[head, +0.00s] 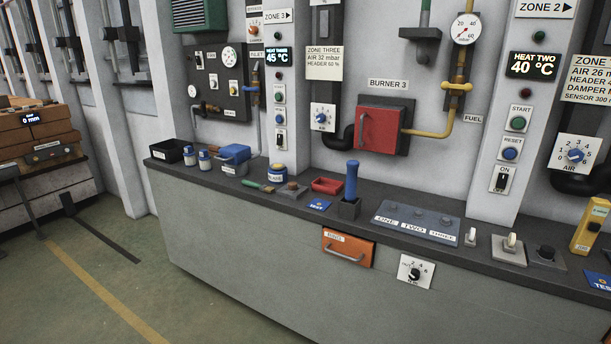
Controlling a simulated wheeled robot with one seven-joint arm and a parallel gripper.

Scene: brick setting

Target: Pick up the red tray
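The red tray (327,186) is small and shallow and sits on the dark top of the long grey bench, toward the back near the wall. It stands just left of a blue-handled tool upright in a dark holder. It looks empty, though its inside is small in this view. My gripper is not in view.
The bench top (400,199) is crowded. Left of the tray are a brown lump on a dark plate (292,188), a green-handled brush (257,186) and a jar (277,173). The blue-handled tool (351,180) stands close on the right. A blue card (319,204) lies in front. Floor (110,270) at left is clear.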

